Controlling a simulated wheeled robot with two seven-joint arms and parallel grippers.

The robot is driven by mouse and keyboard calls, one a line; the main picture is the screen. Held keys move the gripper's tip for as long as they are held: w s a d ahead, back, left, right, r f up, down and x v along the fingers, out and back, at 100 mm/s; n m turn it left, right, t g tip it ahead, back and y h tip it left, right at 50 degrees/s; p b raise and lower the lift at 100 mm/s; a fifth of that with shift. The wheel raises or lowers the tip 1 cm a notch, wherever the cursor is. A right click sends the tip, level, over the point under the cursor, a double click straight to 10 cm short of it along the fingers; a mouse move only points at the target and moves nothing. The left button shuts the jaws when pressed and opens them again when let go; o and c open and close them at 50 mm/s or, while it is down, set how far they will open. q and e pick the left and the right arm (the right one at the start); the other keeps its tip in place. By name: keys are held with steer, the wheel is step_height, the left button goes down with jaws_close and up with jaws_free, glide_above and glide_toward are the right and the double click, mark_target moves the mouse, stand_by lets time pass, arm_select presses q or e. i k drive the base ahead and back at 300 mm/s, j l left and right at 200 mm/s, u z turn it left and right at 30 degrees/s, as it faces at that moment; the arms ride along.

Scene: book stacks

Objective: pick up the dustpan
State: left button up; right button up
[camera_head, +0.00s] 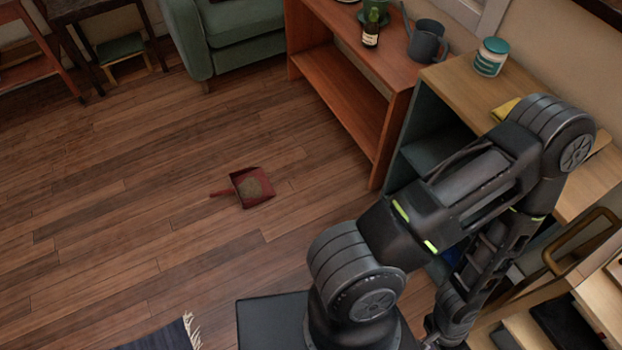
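A red dustpan (253,187) lies on the wooden floor near the middle of the view. Its short handle points left, and a brownish patch shows in its pan. My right arm comes in at the lower right, folded up beside the shelves and well apart from the dustpan. Its gripper is not clearly visible; the arm's far end runs down toward the bottom edge. My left arm and gripper are not in view.
A green armchair (235,45) stands behind. A dark fringed rug (160,337) lies at the bottom. Floor around the dustpan is clear.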

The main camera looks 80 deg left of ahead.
mark_target(251, 187)
steer(key=i, duration=0.5)
steer(key=u, duration=3.65)
